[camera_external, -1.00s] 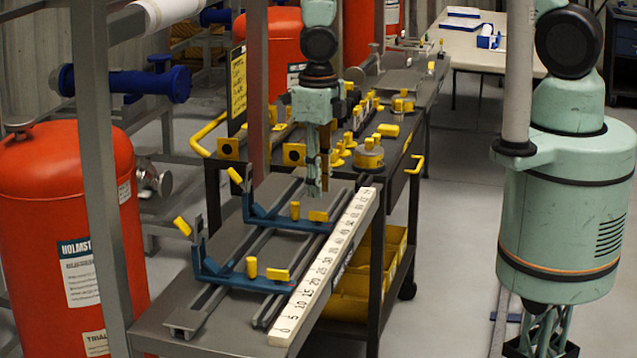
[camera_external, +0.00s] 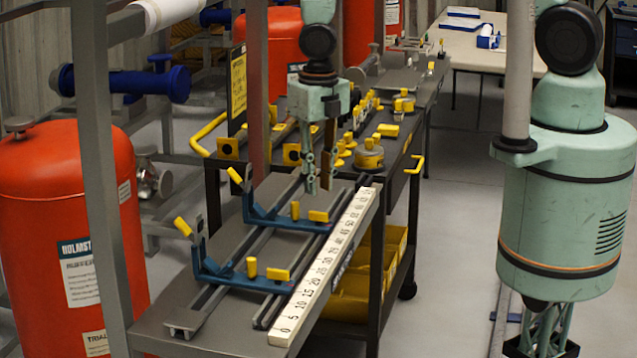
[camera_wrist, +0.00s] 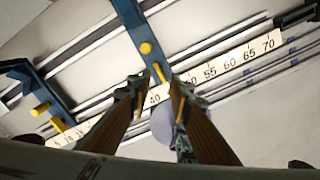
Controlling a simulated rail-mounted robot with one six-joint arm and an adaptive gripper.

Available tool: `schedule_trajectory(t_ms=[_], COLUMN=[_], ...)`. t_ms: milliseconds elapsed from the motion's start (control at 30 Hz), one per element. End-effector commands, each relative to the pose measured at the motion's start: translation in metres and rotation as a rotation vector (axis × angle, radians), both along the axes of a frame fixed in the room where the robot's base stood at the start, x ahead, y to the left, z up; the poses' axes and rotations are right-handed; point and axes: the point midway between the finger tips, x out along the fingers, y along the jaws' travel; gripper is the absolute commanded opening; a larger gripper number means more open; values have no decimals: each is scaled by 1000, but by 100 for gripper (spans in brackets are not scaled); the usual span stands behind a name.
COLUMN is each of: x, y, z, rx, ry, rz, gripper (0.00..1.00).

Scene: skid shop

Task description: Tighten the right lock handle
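Two blue carriages sit on the rails of a bench fixture. The farther carriage (camera_external: 285,222), on the right in the wrist view (camera_wrist: 135,25), carries an upright yellow peg (camera_external: 295,210) and a yellow lock handle (camera_external: 318,216) at its ruler end. In the wrist view this right lock handle (camera_wrist: 160,73) appears between my fingertips. My gripper (camera_external: 318,190) is open and empty, pointing down above the handle in the external view; contact is not visible. The nearer carriage (camera_external: 230,278) has a similar yellow handle (camera_external: 278,275).
A white ruler (camera_external: 325,268) runs along the fixture's right edge. Yellow clamp ends stand at the left of the carriages. A dark cart (camera_external: 400,150) with yellow-topped parts lies behind. A grey post (camera_external: 105,180) and a red tank (camera_external: 65,215) stand at left.

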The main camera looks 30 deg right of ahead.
Motion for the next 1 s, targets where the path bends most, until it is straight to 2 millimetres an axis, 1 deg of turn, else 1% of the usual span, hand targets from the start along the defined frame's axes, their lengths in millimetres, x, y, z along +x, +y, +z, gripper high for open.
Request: schedule_trajectory(t_ms=[167,333,1000], x=[0,0,0], y=[0,0,0], z=[0,1,7], rx=[0,0,0], ry=[0,0,0], rz=[-8,-69,-517], gripper=[19,19,19])
